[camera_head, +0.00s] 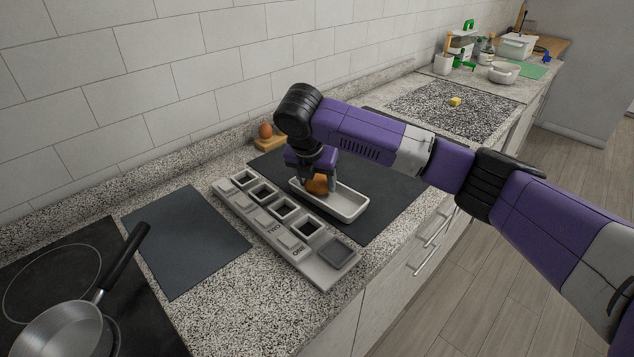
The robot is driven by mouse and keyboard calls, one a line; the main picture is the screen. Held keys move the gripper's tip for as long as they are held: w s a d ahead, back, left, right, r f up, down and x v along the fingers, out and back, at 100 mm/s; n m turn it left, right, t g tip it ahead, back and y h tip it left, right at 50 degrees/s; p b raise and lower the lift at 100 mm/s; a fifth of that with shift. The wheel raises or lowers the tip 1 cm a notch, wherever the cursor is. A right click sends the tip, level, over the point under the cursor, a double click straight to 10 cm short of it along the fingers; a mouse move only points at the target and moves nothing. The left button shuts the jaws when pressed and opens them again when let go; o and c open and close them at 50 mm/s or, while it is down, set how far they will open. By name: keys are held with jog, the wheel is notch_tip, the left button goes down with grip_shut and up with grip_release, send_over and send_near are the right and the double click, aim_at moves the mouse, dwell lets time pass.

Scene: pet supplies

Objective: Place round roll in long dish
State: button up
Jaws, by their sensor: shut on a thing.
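The round roll (318,185) is brown and sits between the fingers of my gripper (318,187), which is shut on it. My gripper points down over the left half of the long dish (350,207), a white narrow tray with raised rims. The roll appears within the dish's outline, low near its floor. I cannot tell whether it touches the dish. My fingers hide part of the roll and of the dish's far left end. The right half of the dish is empty.
The dish stands on a dark mat (395,205). A grey compartment tray (285,228) lies close in front. A brown egg-like thing (265,131) sits on a wooden block (270,143) behind. A pan (65,330) is at front left. A second dark mat (185,240) is bare.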

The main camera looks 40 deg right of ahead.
jog(key=shift+f, duration=0.35)
jog(key=shift+f, duration=0.15)
jog(key=o, duration=1.5)
jog(key=v, duration=1.2)
jog(key=shift+s, duration=0.1)
